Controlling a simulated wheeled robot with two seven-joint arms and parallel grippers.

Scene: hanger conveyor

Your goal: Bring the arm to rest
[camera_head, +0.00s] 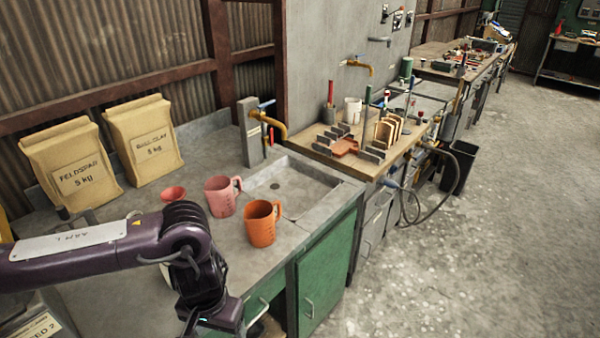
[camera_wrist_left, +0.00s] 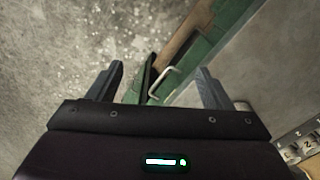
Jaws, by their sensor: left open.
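My left arm (camera_head: 80,252), purple and dark, reaches in from the left in the head view and bends down at the front edge of the grey counter. In the left wrist view my left gripper (camera_wrist_left: 158,88) is open, its two grey fingers wide apart with nothing held between them. Below and beyond the fingers show a green cabinet front with a metal handle (camera_wrist_left: 163,84) and the concrete floor. In the head view the fingertips cannot be made out clearly at the lower edge. My right gripper is in neither view.
An orange jug (camera_head: 260,224), a pink jug (camera_head: 221,197) and a red cup (camera_head: 172,194) stand close to the arm. The counter (camera_head: 130,228) has a sink (camera_head: 300,185) and two bags behind. The green cabinet (camera_head: 322,265) is below; open floor (camera_head: 470,260) lies right.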

